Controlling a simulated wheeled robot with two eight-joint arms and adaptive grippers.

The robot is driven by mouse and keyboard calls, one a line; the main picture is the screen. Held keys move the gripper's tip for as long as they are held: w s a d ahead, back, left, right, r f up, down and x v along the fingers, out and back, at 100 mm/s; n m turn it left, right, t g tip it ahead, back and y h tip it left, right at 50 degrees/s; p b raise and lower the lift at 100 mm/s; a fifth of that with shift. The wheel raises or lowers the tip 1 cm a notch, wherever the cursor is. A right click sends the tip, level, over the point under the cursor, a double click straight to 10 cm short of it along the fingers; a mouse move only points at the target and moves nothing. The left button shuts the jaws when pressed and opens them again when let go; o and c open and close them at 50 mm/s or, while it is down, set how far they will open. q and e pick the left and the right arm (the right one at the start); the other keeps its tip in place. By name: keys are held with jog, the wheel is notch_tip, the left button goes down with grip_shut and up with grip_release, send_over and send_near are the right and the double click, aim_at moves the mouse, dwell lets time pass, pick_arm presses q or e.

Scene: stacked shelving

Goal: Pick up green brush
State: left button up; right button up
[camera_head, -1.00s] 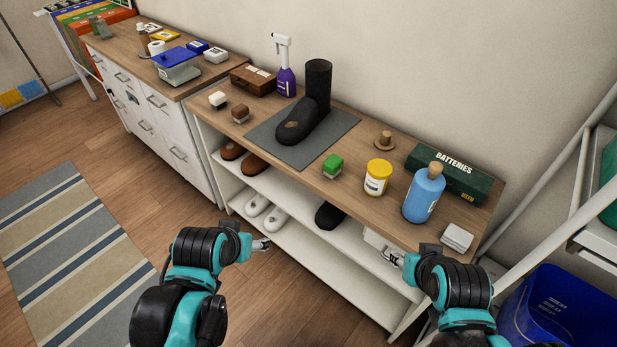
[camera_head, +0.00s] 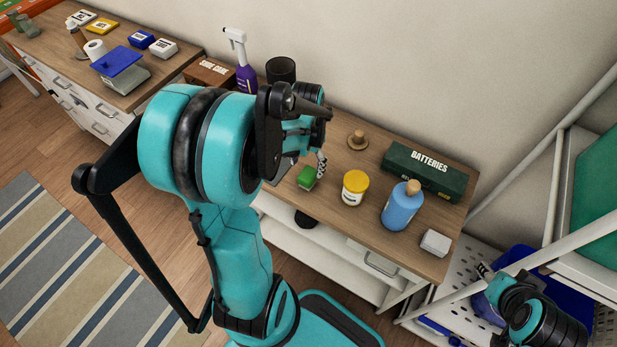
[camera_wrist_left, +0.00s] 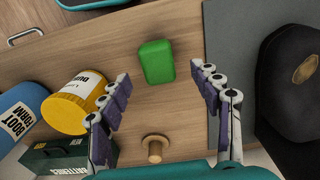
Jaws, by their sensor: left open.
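The green brush (camera_head: 307,177) stands on the wooden shelf top, just left of the yellow-lidded jar. In the left wrist view the green brush (camera_wrist_left: 156,62) lies ahead of my left gripper (camera_wrist_left: 163,88), between the lines of its two spread fingers and nearer the right one. My left gripper (camera_head: 320,165) is open and empty, close above the brush in the head view; my arm hides part of it there. My right gripper (camera_head: 484,270) is low at the right, beyond the shelf's end, and its jaw is too small to read.
Near the brush are a yellow-lidded jar (camera_head: 354,188), a blue bottle (camera_head: 400,207), a small wooden knob (camera_head: 357,140) and a green batteries box (camera_head: 427,172). A grey mat (camera_wrist_left: 225,40) with a black boot (camera_wrist_left: 290,75) lies on the brush's other side.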

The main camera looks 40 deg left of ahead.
aim_at(308, 173)
pick_arm(q)
notch_tip(308, 173, down, 5)
jog(key=shift+d+f+b, duration=0.1)
jog(key=shift+d+b, duration=0.05)
jog(key=shift+b, duration=0.9)
jog(key=c, duration=1.3)
notch_tip(308, 173, up, 10)
jog(key=p, duration=0.4)
